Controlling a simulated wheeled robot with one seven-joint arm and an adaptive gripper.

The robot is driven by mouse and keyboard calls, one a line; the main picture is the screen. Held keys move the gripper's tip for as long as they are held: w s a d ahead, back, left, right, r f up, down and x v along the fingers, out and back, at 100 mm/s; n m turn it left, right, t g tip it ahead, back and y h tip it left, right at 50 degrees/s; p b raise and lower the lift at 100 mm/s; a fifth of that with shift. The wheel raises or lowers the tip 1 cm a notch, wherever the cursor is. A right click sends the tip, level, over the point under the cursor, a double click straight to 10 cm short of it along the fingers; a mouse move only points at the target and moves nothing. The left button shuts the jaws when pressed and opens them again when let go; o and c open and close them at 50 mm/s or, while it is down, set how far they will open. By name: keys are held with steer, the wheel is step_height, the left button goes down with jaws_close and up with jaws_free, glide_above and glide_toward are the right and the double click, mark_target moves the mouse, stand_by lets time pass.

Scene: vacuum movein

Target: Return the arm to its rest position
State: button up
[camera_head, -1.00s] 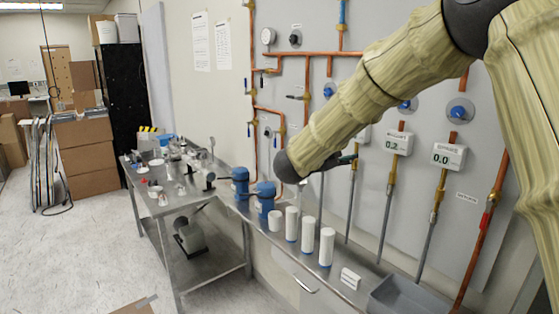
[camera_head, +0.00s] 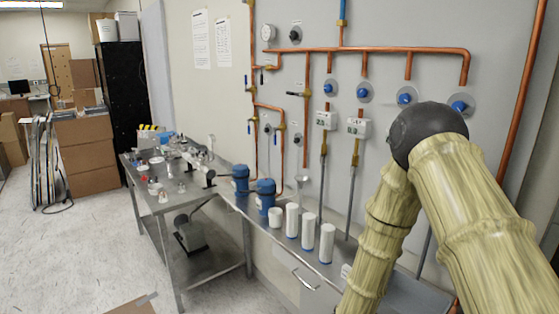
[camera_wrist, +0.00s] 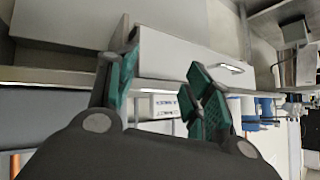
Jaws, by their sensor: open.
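My arm, in a pale ribbed sleeve with a dark joint, fills the right side of the head view. It is folded, with the forearm running down out of the bottom edge. My gripper is outside the head view. In the wrist view my gripper (camera_wrist: 160,95) shows with its two green-padded fingers apart and nothing between them. Behind the fingers are a drawer front (camera_wrist: 175,66) and a small white label block (camera_wrist: 158,106). The fingers appear apart from both, though the exact distance is unclear.
A narrow metal counter (camera_head: 238,205) carries blue-topped pumps (camera_head: 265,192) and several white cylinders (camera_head: 327,243). Copper pipes (camera_head: 390,50) and valves cover the wall panel. A metal table (camera_head: 150,205) with small items stands at left. The floor (camera_head: 85,245) at left is mostly clear.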

steer(key=s+d+f+n+g+y, duration=0.1)
steer(key=s+f+n+g, duration=0.15)
steer(key=s+f, duration=0.6)
steer(key=s+f+n+g+y, duration=0.1)
steer(key=s+f+n+g, duration=0.3)
steer(key=s, duration=0.8)
steer(key=s+f+g, duration=0.1)
steer(key=s+f, duration=0.1)
steer(key=s, duration=0.8)
steer(key=s+d+f+g+y, duration=0.1)
steer(key=s+f+g, duration=0.1)
steer(key=s, duration=0.8)
steer(key=shift+f+b, duration=0.4)
steer(key=shift+f, duration=0.05)
steer(key=shift+d, duration=0.1)
